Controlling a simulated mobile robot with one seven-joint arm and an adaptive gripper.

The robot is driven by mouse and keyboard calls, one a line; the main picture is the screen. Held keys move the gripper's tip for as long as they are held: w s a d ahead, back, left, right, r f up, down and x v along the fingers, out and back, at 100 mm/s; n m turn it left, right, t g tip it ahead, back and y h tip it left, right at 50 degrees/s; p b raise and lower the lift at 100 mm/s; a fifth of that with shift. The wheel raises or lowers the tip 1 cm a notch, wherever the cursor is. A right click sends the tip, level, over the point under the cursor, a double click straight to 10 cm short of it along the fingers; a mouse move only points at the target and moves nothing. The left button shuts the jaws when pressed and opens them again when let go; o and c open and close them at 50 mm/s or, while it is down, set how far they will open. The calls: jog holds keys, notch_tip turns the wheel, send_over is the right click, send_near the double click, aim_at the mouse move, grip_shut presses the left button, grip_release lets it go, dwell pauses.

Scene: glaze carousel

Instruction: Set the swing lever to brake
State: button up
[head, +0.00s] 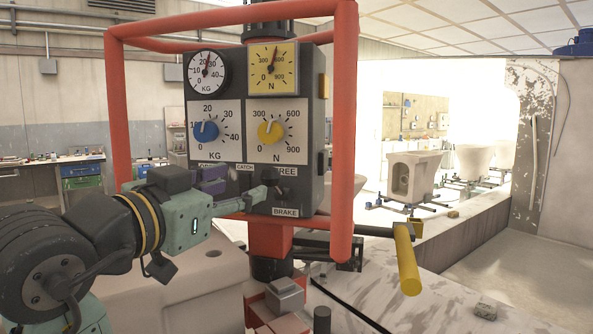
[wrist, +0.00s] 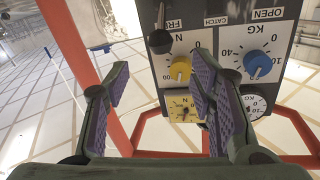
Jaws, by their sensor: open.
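The control panel (head: 317,140) stands in a red frame, with FREE and BRAKE labels at its lower right. The swing lever's dark knob (head: 270,175) is beside the FREE label (head: 286,172), above the BRAKE label (head: 286,212). In the wrist view, which is upside down, the round black knob (wrist: 160,41) is near the FREE lettering; its stem runs off the top edge. My gripper (head: 240,190) is at the panel's lower front, left of the lever. Its purple-padded fingers (wrist: 160,72) are spread wide, with the knob beyond their gap, apparently untouched. The lever's pivot is hard to make out.
A blue knob (head: 206,131) and a yellow knob (head: 270,131) sit on dials above the lever. The red frame (head: 344,120) passes close on the right. A yellow-handled bar (head: 407,260) juts out at lower right. White ceramic pieces (head: 413,177) stand behind.

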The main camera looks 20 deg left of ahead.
aim_at(265, 178)
jog(key=w+p, duration=0.1)
jog(key=w, duration=0.2)
jog(key=w+d+p, duration=0.1)
jog(key=w, duration=0.3)
jog(key=w+p, duration=0.1)
jog(key=w, duration=0.2)
jog(key=shift+w+d+f, duration=0.1)
jog(key=shift+w+d, duration=0.15)
jog(key=shift+d, duration=0.15)
jog(key=shift+c, duration=0.2)
grip_shut()
